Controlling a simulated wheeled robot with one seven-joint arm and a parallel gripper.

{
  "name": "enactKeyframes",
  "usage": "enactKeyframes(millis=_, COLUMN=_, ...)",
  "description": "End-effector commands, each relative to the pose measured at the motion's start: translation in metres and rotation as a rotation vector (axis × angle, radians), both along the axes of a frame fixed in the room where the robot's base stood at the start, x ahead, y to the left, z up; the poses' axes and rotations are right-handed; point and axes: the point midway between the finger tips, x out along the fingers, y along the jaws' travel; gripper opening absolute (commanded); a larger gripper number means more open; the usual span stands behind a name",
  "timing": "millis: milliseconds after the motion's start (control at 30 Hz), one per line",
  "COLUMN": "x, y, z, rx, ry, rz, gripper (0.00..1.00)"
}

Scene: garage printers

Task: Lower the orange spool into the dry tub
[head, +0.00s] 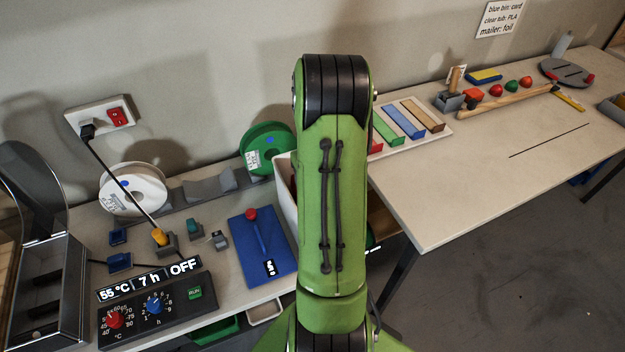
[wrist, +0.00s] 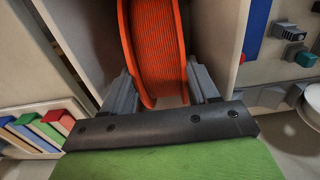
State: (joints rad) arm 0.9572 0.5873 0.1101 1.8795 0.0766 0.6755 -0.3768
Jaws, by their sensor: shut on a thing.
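The orange spool (wrist: 158,45) shows in the wrist view, upright between the two grey fingers of my gripper (wrist: 162,84), which is shut on it. Its far part runs out of the frame. It sits between the pale walls of a box (wrist: 230,45); I cannot tell whether it touches the bottom. In the head view that pale box (head: 285,190) is mostly hidden behind my arm, as are my gripper and the spool. A clear-walled tub (head: 69,290) with its lid (head: 38,195) raised stands at the far left; I cannot tell which container is the dry tub.
A white spool (head: 132,205) and a green spool (head: 255,150) stand at the back. A control box (head: 160,310) reading 55 °C, 7 h, OFF and a blue board (head: 245,250) lie left of my arm. Coloured strips (head: 405,120) lie to the right. The right bench's front is mostly clear.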

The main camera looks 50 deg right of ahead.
Motion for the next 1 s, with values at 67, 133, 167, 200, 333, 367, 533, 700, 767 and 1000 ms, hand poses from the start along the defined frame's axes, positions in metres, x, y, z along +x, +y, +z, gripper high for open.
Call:
enactKeyframes(millis=67, x=0.000, y=0.000, z=0.001, rx=-0.002, ry=-0.001, rz=0.000, gripper=0.19)
enactKeyframes(millis=133, x=0.000, y=0.000, z=0.001, rx=-0.002, ry=-0.001, rz=0.000, gripper=0.19)
enactKeyframes(millis=167, x=0.000, y=0.000, z=0.001, rx=-0.002, ry=-0.001, rz=0.000, gripper=0.19)
enactKeyframes(millis=200, x=0.000, y=0.000, z=0.001, rx=-0.002, ry=-0.002, rz=0.000, gripper=0.19)
enactKeyframes(millis=333, x=0.000, y=0.000, z=0.001, rx=-0.002, ry=-0.001, rz=0.000, gripper=0.76)
enactKeyframes(millis=367, x=0.000, y=0.000, z=0.001, rx=-0.002, ry=-0.001, rz=0.001, gripper=0.81)
enactKeyframes(millis=533, x=0.000, y=0.000, z=0.001, rx=-0.001, ry=-0.001, rz=0.001, gripper=0.89)
enactKeyframes(millis=700, x=0.000, y=0.000, z=0.001, rx=0.001, ry=0.001, rz=0.001, gripper=0.89)
enactKeyframes(millis=767, x=0.000, y=0.000, z=0.007, rx=-0.002, ry=-0.001, rz=0.000, gripper=0.89)
enactKeyframes(millis=1000, x=0.001, y=-0.001, z=0.069, rx=-0.006, ry=-0.004, rz=0.000, gripper=0.89)
